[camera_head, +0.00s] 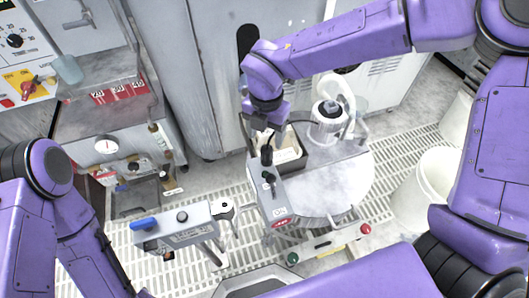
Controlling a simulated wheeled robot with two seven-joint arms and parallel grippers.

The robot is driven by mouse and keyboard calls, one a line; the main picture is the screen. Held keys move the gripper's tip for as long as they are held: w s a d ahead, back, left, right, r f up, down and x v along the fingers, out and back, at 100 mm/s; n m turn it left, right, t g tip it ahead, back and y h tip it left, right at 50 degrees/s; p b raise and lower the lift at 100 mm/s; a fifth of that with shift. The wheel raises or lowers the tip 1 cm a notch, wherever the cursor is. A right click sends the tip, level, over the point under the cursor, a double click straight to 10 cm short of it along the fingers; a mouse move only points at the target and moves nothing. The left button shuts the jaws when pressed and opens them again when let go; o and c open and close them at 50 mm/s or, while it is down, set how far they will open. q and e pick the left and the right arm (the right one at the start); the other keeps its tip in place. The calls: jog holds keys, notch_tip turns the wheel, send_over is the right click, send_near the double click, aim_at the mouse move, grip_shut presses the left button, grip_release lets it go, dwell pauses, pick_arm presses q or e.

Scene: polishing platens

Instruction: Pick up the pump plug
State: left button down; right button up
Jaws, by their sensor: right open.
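My right gripper (264,126) points down just left of the platen's centre, above a black-topped lever handle (268,176) and beside a dark open-topped box (292,152). It is open. I cannot tell whether anything is between its fingers, as they are small and dark. I cannot make out the pump plug for certain; the gripper may hide it.
The round grey platen (335,190) has bare surface at its right. A grey control box with a blue handle (182,226) stands left of it. White buckets (425,187) stand at the right. Grey cabinets (195,70) close off the back. Grating (200,185) covers the floor.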

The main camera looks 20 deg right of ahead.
aim_at(267, 148)
notch_tip(267, 148, down, 7)
jog(key=shift+s+d+r+b, duration=0.1)
jog(key=shift+s+r+b, duration=0.1)
jog(key=shift+b, duration=0.35)
jog(key=c, duration=1.2)
jog(key=shift+o, duration=0.2)
jog(key=shift+r, duration=0.1)
